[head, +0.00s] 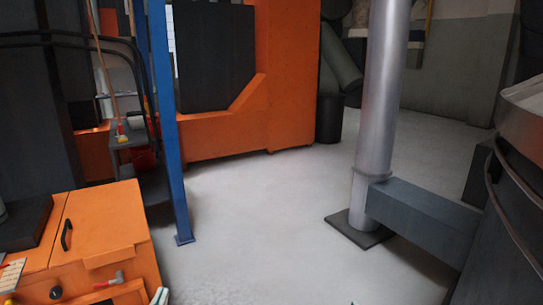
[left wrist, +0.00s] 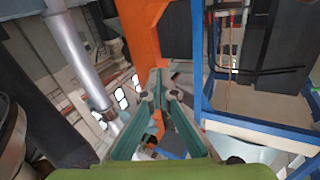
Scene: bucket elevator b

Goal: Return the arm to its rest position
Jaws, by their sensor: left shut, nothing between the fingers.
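My left gripper (head: 160,297) shows only as a small teal and pale tip at the bottom edge of the head view, beside the front of the orange cabinet. In the left wrist view its two long teal fingers (left wrist: 160,95) converge at the tips; they are shut with nothing held. The rest of the left arm is out of the head view. My right gripper does not show in either view.
The orange cabinet (head: 110,222) with a black handle stands at the lower left, near the left gripper. A blue post (head: 168,130) rises behind it. A silver pipe (head: 378,100) and a grey beam (head: 425,215) stand right. Pale floor (head: 255,220) between is clear.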

